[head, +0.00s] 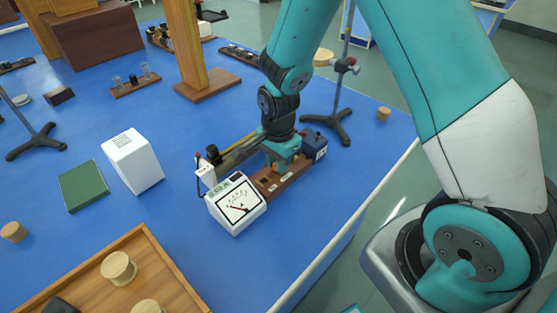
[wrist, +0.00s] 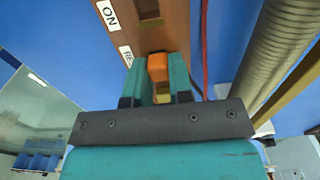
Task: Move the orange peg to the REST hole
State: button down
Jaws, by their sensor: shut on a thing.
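The orange peg (wrist: 158,66) is between the teal fingers of my gripper (wrist: 160,84) in the wrist view, and the fingers are shut on it. Behind it is a brown wooden board (wrist: 180,28) with a white ON label (wrist: 108,14) and a partly covered label starting with "RE" (wrist: 126,56). The peg is beside the "RE" label; I cannot tell whether its end is in a hole. A dark recess (wrist: 150,12) shows beside the ON label. In the head view my gripper (head: 283,163) is over the board (head: 268,182), and the peg is not clearly visible.
A white meter (head: 238,203) stands just in front of the board, and a dark blue block (head: 314,146) is at its far end. A grey ribbed cylinder (wrist: 270,55) and a red wire (wrist: 204,50) are close in the wrist view. A stand (head: 340,110) is behind.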

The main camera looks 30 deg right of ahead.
jog(key=c, duration=0.9)
grip_release()
jog(key=shift+c, duration=0.2)
notch_tip(320, 180, up, 18)
jog(key=shift+f, duration=0.25)
jog(key=s+a+r+n+y, duration=0.1)
jog(key=s+a+r+n, duration=0.1)
jog(key=s+n, duration=0.4)
jog(key=s+a+r+n+y, duration=0.1)
jog(key=s+a+r+n, duration=0.1)
jog(key=s+a+n, duration=0.2)
jog(key=s+a+r+n+y, duration=0.2)
jog(key=s+a+n, duration=0.1)
jog(key=s+n, duration=0.7)
jog(key=shift+r+n, duration=0.3)
jog(key=shift+n, duration=0.4)
